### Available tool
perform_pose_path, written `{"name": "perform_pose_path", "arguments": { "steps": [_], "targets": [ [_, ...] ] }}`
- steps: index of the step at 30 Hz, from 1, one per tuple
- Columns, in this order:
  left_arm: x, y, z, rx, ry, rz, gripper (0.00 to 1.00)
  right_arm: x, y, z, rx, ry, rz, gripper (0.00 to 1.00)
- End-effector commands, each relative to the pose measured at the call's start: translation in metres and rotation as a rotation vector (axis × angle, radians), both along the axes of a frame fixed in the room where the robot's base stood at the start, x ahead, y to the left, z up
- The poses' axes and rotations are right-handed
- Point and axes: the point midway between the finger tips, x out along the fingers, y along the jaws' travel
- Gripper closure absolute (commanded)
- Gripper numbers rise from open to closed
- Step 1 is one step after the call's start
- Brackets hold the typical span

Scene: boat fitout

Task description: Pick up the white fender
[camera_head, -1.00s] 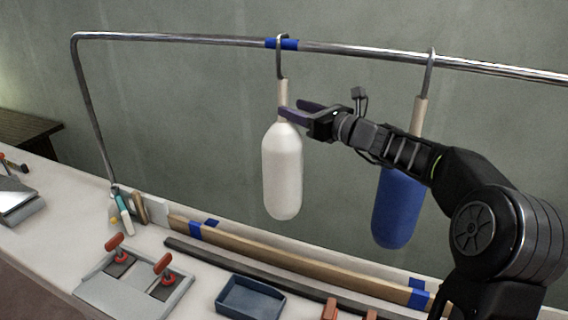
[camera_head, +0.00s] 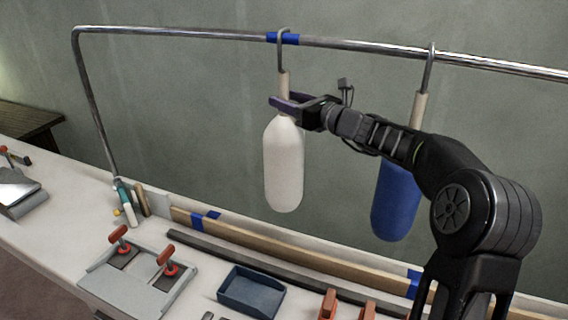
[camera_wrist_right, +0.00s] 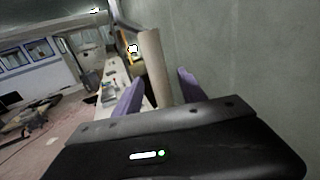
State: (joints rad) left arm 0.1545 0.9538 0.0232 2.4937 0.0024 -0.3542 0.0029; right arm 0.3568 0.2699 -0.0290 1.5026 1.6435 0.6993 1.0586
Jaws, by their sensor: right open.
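The white fender (camera_head: 284,165) hangs upright from a metal hook on the rail, above the bench. Its tan neck (camera_head: 285,85) rises from the top of the white body. My right gripper (camera_head: 283,101) is at the neck, just above the white body. In the right wrist view the tan neck (camera_wrist_right: 153,65) stands between the two purple fingers (camera_wrist_right: 158,95), which are open with space on either side. The white body is hidden in that view. My left gripper is not in view.
A blue fender (camera_head: 397,200) hangs to the right, partly behind my right arm. The metal rail (camera_head: 180,35) runs above. The bench below holds a clamp plate (camera_head: 140,285), a dark blue tray (camera_head: 250,292) and a wooden strip (camera_head: 300,255).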

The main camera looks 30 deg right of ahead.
Motion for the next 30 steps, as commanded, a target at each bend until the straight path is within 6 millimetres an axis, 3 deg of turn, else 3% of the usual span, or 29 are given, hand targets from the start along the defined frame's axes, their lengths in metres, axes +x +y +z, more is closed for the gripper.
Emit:
{"name": "perform_pose_path", "arguments": {
  "steps": [4,9,27,30],
  "targets": [
    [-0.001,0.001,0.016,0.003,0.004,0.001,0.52,0.022,0.008,0.004,0.001,0.003,0.002,0.52],
    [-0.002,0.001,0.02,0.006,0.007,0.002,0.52,0.039,0.013,0.002,0.001,0.001,0.001,0.52],
    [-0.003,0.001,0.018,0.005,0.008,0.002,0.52,0.04,0.014,0.0,0.001,0.0,0.0,0.52],
    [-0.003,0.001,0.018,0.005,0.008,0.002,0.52,0.04,0.014,0.0,0.001,0.0,0.0,0.58]
  ]
}}
